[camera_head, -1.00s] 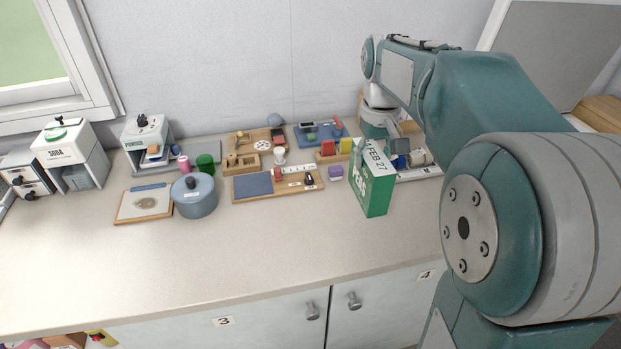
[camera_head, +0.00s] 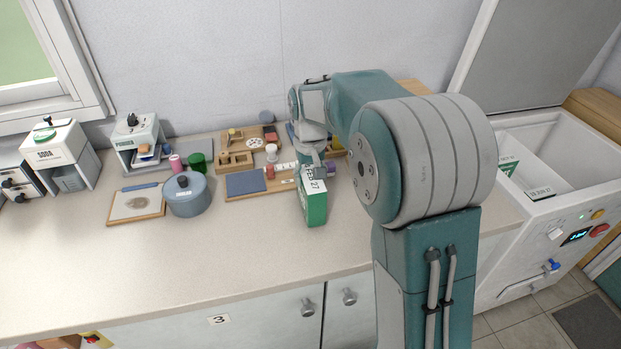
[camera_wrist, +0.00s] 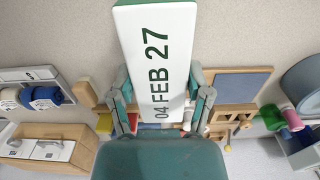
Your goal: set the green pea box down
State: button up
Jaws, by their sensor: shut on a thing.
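The green pea box (camera_head: 315,207) is upright over the front middle of the counter, with its white top face dated "FEB 27". My gripper (camera_head: 309,160) is shut on its upper part from behind. In the wrist view the box's white top (camera_wrist: 157,62) reads "04 FEB 27" and lies between the two fingers of my gripper (camera_wrist: 160,105). The box's lower edge looks near the counter top (camera_head: 230,260), but I cannot tell whether it touches.
A blue-grey pot (camera_head: 187,196) and a framed board (camera_head: 136,204) stand to the left. A wooden tray with a blue pad (camera_head: 246,183) lies close behind-left of the box. The counter front is clear. An open white chest (camera_head: 560,170) is at the right.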

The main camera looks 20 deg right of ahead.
jog(key=shift+f, duration=0.3)
jog(key=o, duration=1.3)
jog(key=shift+o, duration=0.2)
